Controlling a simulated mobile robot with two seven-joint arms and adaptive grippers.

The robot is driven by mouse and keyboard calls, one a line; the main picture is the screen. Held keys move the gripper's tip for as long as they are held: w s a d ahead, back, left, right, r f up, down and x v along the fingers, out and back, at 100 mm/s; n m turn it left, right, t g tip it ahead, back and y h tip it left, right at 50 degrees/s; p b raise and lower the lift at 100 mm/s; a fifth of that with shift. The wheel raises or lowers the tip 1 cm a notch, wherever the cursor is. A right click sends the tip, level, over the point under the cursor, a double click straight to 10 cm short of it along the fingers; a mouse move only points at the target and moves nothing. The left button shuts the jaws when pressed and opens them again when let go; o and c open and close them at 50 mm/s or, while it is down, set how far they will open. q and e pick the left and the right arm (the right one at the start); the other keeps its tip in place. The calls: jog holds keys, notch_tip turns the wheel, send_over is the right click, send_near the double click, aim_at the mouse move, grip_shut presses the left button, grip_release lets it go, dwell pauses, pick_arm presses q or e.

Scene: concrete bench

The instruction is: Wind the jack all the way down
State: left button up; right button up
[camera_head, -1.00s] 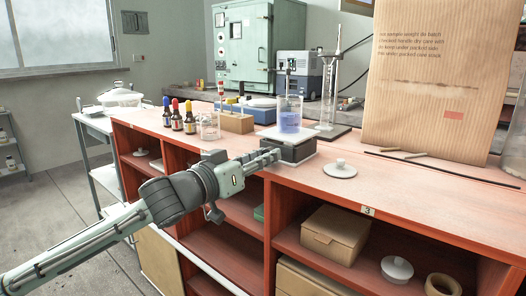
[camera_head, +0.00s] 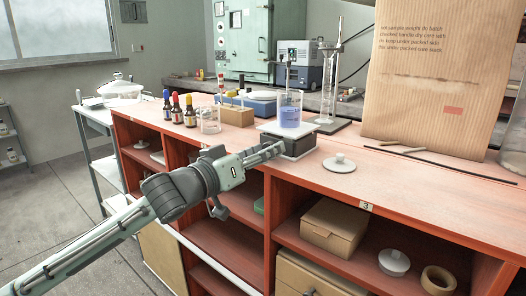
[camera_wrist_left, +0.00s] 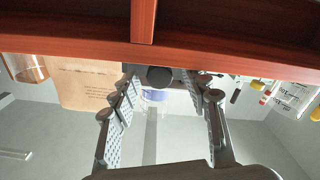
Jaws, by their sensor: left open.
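The lab jack (camera_head: 299,146) stands near the front edge of the red bench, with a pale top plate (camera_head: 268,129) over a dark body. A beaker of blue liquid (camera_head: 290,112) stands on the plate; it also shows upside down in the left wrist view (camera_wrist_left: 156,95). My left gripper (camera_head: 277,149) reaches to the jack's front left side and hides part of it. In the left wrist view my gripper (camera_wrist_left: 160,79) is open, its fingers on either side of a dark round knob (camera_wrist_left: 160,77). I cannot tell whether either finger touches the knob. My right gripper is not in view.
Dropper bottles (camera_head: 177,108) and a small glass beaker (camera_head: 210,120) stand left of the jack. A cylinder on a stand (camera_head: 331,95) is behind it, a white lid (camera_head: 339,163) to its right. The bench front edge and open shelves lie below my arm.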

pick_arm(q)
jog(key=v, duration=1.2)
